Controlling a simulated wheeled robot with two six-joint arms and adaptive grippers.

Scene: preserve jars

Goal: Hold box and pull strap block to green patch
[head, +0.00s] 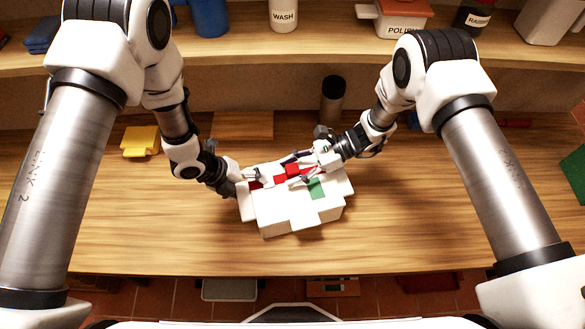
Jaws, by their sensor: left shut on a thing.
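A white box (290,214) stands on the wooden table in the middle of the head view. Its top carries a green patch (317,188) toward the right. Red pieces show left of the patch; the red strap block (293,169) is partly covered by my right gripper. My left gripper (246,181) is at the box's left end, shut on the box as far as I can see. My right gripper (306,170) is over the top of the box, at the red strap block and close to the green patch. Its fingers are too small and overlapped to tell if they grip.
A yellow object (140,141) lies on the table at the left. A dark cylinder (332,98) stands behind the box. A shelf (330,52) at the back holds a WASH bottle (284,14) and a POLISH container (402,20).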

